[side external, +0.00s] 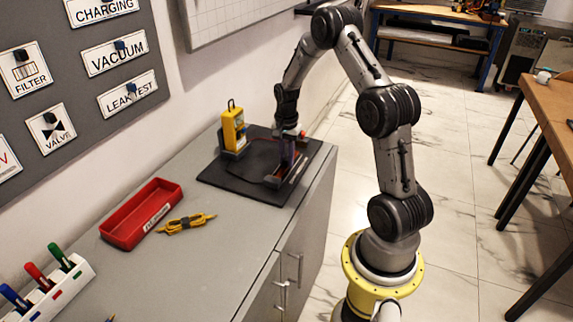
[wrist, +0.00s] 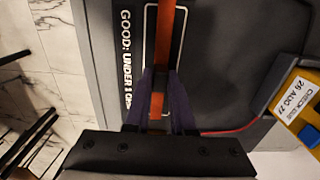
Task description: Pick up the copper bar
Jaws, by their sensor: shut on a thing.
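The copper bar (wrist: 169,30) shows in the wrist view as an orange strip running from the top edge down between my gripper's fingers. My gripper (wrist: 160,88) is shut on it, with one dark finger on each side. In the side view my gripper (side external: 288,160) points down at the right part of the black rig board (side external: 222,176). The bar is mostly hidden there by the fingers. I cannot tell whether the bar touches its support or is clear of it.
A yellow meter (side external: 234,130) stands on the board's back left, with a red lead near it. A marker holder (side external: 60,285) is at the front left.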

